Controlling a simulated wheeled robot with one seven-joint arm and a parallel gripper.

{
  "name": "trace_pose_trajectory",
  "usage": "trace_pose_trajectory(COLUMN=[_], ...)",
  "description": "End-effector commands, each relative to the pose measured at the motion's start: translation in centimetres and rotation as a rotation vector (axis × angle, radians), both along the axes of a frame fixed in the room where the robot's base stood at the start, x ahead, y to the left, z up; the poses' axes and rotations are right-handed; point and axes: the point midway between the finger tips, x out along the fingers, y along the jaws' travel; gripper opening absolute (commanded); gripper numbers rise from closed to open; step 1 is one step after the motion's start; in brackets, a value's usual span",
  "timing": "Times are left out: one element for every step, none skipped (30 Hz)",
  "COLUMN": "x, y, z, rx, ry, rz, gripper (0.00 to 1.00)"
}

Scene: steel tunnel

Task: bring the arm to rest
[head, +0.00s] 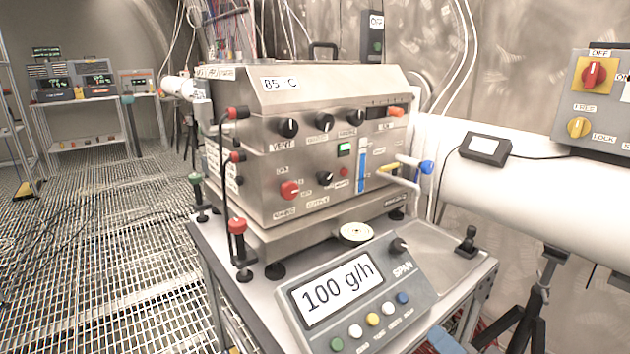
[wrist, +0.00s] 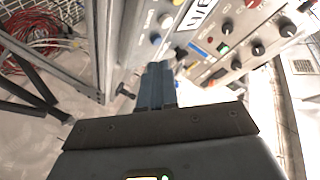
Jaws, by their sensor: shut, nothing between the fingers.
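My gripper (wrist: 157,68) shows in the wrist view, its two blue-grey fingers together with nothing between them. The fingers point up the picture, toward the edge of a bench that carries a steel instrument. The fingers look apart from the bench and the box, though the exact gap cannot be told.
A white pipe (head: 520,185) runs along the right, under a wall box with red and yellow knobs (head: 593,95). A small black joystick (head: 467,240) stands on the bench's right side. Red cables (wrist: 30,45) lie at the wrist view's upper left. Grated floor (head: 90,250) is open at left.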

Motion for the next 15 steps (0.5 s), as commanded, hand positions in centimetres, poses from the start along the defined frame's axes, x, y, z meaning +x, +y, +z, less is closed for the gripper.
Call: trace_pose_trajectory(x=[-2.1, -3.2, -4.7, -5.9, -7.0, -8.5, -9.6, -10.8, -12.4, -13.5, -14.7, -16.2, -17.3, -18.4, -20.0], y=[-0.6, -0.9, -1.3, -1.6, -1.9, -2.2, -2.4, -2.6, -2.8, -3.0, -3.1, -3.3, -3.3, -3.4, -3.5], z=[-1.5, -2.1, -2.8, -3.3, -3.7, -4.2, -4.5, -4.8, -5.2, -5.4, -5.6, -5.7, -5.7, -5.8, -5.8], rx=[-0.044, -0.071, -0.109, -0.135, -0.162, -0.197, -0.225, -0.251, -0.287, -0.312, -0.338, -0.372, -0.397, -0.423, -0.454], ry=[0.008, 0.007, 0.006, 0.005, 0.003, 0.001, 0.000, -0.001, -0.003, -0.004, -0.006, -0.008, -0.010, -0.011, -0.013], rz=[-0.013, -0.020, -0.029, -0.036, -0.041, -0.047, -0.051, -0.054, -0.057, -0.060, -0.062, -0.063, -0.063, -0.063, -0.063], gripper=[0.00, 0.00, 0.00, 0.00, 0.00, 0.00, 0.00, 0.00, 0.00, 0.00, 0.00, 0.00, 0.00, 0.00, 0.00])
